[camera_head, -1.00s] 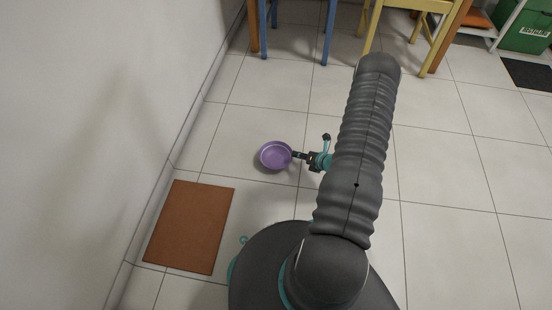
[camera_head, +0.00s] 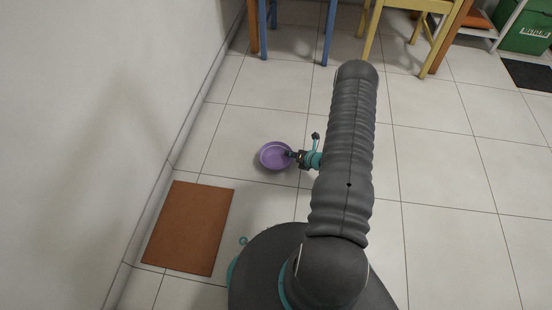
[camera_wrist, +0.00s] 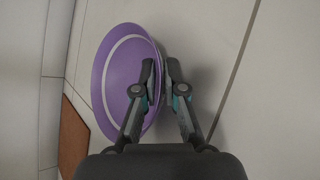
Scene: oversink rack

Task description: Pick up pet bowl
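The pet bowl (camera_head: 270,156) is a shallow purple bowl with a pale ring inside, sitting on the tiled floor left of my arm. In the wrist view the bowl (camera_wrist: 117,75) fills the left middle. My gripper (camera_head: 290,154) reaches its right rim from the right. In the wrist view my gripper (camera_wrist: 161,68) has one finger over the inside of the bowl and the other outside it. The fingertips are close together with the rim between them, so it looks shut on the rim.
A brown mat (camera_head: 189,228) lies on the floor at the lower left, beside the white wall (camera_head: 90,120). Blue chair legs (camera_head: 327,35) and a yellow chair (camera_head: 372,28) stand at the back. A green box (camera_head: 525,32) is at the far right.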

